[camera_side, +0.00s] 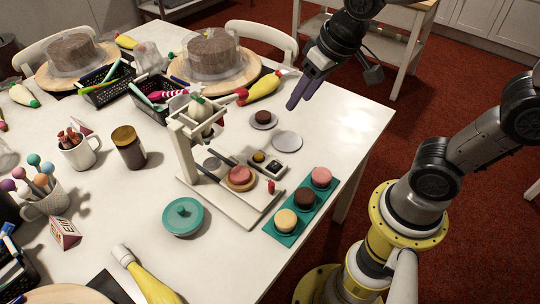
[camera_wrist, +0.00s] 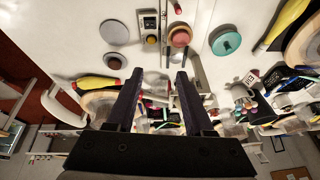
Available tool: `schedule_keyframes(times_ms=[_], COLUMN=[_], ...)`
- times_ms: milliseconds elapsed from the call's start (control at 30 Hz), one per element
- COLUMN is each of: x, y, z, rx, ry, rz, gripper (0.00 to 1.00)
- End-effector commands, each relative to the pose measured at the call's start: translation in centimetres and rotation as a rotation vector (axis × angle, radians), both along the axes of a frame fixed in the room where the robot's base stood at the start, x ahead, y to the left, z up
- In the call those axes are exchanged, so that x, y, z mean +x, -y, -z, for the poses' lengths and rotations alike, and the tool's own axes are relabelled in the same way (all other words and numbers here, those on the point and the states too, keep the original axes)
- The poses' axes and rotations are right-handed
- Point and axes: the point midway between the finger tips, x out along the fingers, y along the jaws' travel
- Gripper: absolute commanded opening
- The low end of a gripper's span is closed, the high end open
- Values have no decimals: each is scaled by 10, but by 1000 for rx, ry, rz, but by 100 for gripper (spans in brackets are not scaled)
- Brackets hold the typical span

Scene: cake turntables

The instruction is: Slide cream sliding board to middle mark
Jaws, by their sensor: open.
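A cream board (camera_side: 222,206) lies flat on the white table, with a cream upright frame (camera_side: 183,150) at its far left end holding a piping bag (camera_side: 200,115). Two dark rails (camera_side: 208,177) run along it. A round pink cake (camera_side: 240,175) on a tan disc sits between the rails; it also shows in the wrist view (camera_wrist: 180,36). A small red knob (camera_side: 271,187) stands near the board's right end. I cannot make out a middle mark. My gripper (camera_side: 300,100) is open and empty, above the table's far right part, apart from the board; its fingers also show in the wrist view (camera_wrist: 160,75).
A teal tray (camera_side: 286,237) with three small cakes lies right of the board. A grey plate (camera_side: 287,141), a small plate with a chocolate cake (camera_side: 263,121) and a yellow piping bag (camera_side: 263,88) lie behind.

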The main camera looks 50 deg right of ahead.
Motion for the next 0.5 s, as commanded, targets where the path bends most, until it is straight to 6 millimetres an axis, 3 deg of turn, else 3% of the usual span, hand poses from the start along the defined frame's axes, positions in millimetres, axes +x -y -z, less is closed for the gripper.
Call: schedule_keyframes(times_ms=[100,200,400,500], x=[28,41,40,35], y=[-19,-34,-53,-57], z=[41,76,133,146], rx=[-3,-13,-47,-59], ry=[-112,-196,-341,-381], rz=[-20,-41,-91,-107], gripper=[52,52,52,52])
